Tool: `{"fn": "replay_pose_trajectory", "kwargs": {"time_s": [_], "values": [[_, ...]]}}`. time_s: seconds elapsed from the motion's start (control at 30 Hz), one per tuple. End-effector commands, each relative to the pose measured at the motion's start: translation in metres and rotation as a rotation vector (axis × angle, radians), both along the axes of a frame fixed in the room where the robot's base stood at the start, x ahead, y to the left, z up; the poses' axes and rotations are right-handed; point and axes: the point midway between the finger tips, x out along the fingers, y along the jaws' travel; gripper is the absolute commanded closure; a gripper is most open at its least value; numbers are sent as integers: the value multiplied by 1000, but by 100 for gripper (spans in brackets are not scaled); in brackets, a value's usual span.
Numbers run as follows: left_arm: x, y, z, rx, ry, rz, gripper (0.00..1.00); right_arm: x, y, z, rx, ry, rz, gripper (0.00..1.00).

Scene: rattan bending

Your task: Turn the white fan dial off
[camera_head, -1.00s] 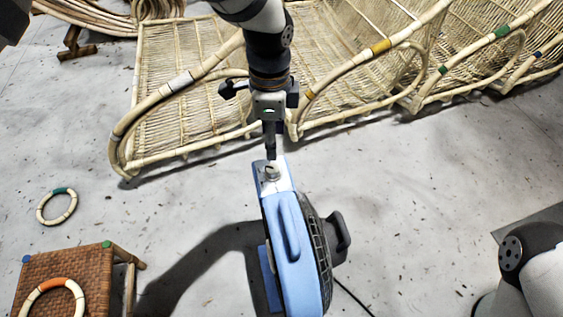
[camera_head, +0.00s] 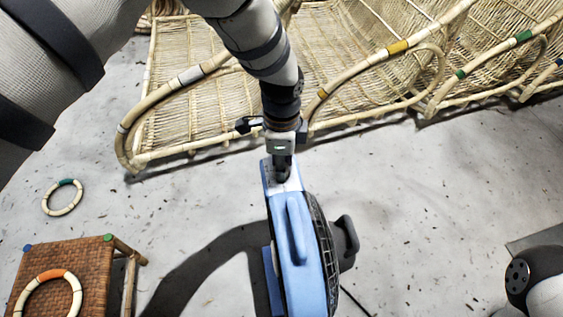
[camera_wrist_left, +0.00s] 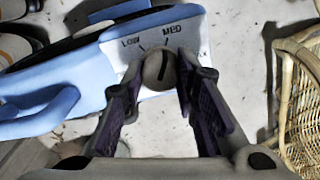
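The blue fan (camera_head: 299,240) stands on the floor, with a pale control panel (camera_head: 285,184) on top. In the left wrist view the panel (camera_wrist_left: 196,52) carries the words LOW and MED. The round, greyish-white fan dial (camera_wrist_left: 157,70) has a dark pointer line leaning towards MED. My left gripper (camera_wrist_left: 160,72) is over the panel, its parted fingers on either side of the dial; I cannot tell whether they touch it. In the head view the left gripper (camera_head: 282,178) hides the dial. My right gripper is out of view.
Rattan chair frames (camera_head: 215,110) stand behind the fan. A woven stool (camera_head: 75,272) with a rattan ring (camera_head: 47,295) on it is at the lower left, and another ring (camera_head: 63,197) lies on the floor. A black cord trails right of the fan.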

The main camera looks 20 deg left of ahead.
Motion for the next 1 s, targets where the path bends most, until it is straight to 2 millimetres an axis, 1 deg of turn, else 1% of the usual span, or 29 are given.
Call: {"fn": "replay_pose_trajectory", "kwargs": {"time_s": [0.27, 0.47, 1.0], "values": [[0, 0, 0, 0, 0, 23, 100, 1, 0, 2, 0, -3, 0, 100], [0, 0, 2, 1, -1, 118, 100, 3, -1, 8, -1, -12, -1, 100], [0, 0, 2, 1, -1, 611, 100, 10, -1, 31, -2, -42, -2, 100]]}}
